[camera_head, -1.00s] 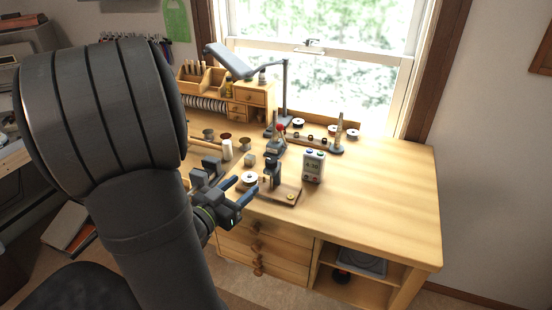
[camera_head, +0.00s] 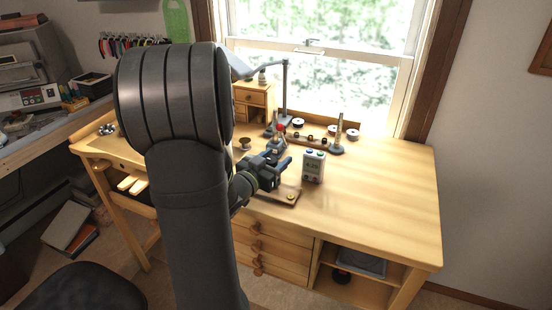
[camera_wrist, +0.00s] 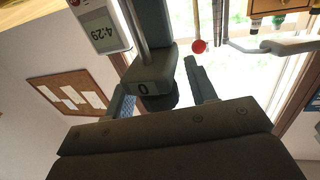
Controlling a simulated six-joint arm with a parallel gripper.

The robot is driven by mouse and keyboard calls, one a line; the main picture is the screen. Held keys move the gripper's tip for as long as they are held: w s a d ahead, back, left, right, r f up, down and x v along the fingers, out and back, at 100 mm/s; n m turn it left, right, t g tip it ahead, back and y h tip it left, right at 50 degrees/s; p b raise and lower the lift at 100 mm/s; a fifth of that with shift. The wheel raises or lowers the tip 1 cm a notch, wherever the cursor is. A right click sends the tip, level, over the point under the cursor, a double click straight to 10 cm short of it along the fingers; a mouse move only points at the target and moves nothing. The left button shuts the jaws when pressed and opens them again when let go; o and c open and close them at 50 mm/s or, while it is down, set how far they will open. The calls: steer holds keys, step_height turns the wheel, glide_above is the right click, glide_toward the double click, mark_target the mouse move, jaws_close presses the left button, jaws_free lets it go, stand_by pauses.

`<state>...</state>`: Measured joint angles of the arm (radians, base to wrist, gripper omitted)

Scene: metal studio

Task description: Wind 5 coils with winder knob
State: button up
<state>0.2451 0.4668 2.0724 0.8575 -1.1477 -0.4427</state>
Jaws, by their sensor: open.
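My gripper (camera_wrist: 160,82) is open. Its fingers lie on either side of the grey block and the dark part in the picture. I cannot tell whether they touch, or how deep the dark part sits between them.
A red ball (camera_head: 281,127) on a stand is behind my gripper. A lamp (camera_head: 285,90) rises at the back. The bench's right side is clear.

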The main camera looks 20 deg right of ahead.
steer(key=shift+w+d, duration=0.15)
steer(key=shift+d, duration=0.1)
steer(key=c, duration=1)
steer(key=shift+o, duration=0.2)
steer(key=shift+g, duration=0.3)
steer(key=m+g+h, duration=0.2)
steer(key=g, duration=0.1)
steer(key=shift+s+m, duration=0.2)
steer(key=shift+m, duration=0.2)
steer(key=shift+s+d+m+g+h, duration=0.1)
steer(key=shift+s+m+g+h, duration=0.1)
steer(key=shift+m+g, duration=0.9)
steer(key=shift+s+m+g+h, duration=0.2)
steer(key=shift+m+g, duration=0.3)
steer(key=shift+g, duration=1.1)
